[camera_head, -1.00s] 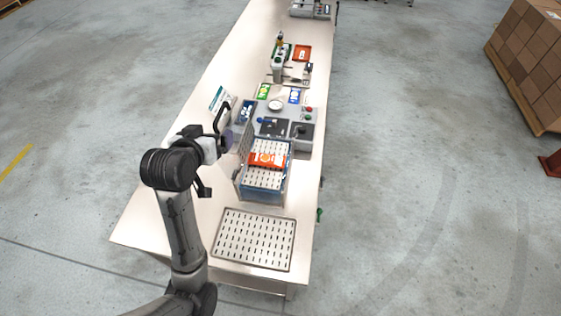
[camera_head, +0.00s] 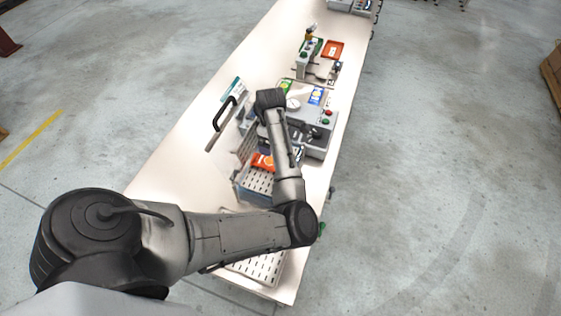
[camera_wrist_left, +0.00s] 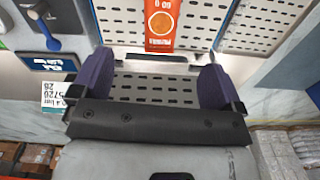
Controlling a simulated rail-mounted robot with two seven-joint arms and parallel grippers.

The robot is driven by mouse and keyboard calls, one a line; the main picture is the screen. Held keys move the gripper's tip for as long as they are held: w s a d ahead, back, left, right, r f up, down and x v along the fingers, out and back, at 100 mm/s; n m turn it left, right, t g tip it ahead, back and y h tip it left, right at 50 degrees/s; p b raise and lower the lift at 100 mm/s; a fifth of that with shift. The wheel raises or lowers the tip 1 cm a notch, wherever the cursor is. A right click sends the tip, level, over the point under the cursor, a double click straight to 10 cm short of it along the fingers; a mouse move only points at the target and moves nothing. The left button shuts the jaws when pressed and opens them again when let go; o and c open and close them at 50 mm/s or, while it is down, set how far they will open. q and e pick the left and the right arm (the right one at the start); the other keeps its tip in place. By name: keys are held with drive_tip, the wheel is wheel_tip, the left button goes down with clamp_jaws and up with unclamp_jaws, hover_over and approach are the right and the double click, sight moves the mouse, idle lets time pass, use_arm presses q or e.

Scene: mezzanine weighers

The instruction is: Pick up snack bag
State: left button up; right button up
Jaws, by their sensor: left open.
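The orange snack bag (camera_head: 262,162) lies in the blue bin (camera_head: 250,196) with a perforated liner, partly hidden behind my left arm in the head view. In the left wrist view the snack bag (camera_wrist_left: 163,24) is at the top centre, cut off by the frame edge. My left gripper (camera_wrist_left: 156,78) is open, with its purple finger pads wide apart and nothing between them. The bag lies beyond the gap between the fingers and looks clear of them. In the head view my arm hides the left gripper. My right gripper is not in view.
A perforated tray (camera_head: 262,268) lies at the bench's near end, mostly behind my arm. A grey weigher (camera_head: 322,135) with buttons stands past the bin. A black handle (camera_head: 223,113) stands at the left.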

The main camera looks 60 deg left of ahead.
use_arm(q)
drive_tip(key=shift+n, duration=0.7)
wheel_tip(320, 180, down, 8)
drive_tip(key=shift+f, duration=0.25)
drive_tip(key=shift+s+f+p, duration=0.15)
drive_tip(key=shift+f+p, duration=0.45)
drive_tip(key=shift+f, duration=2)
drive_tip(key=c, duration=1)
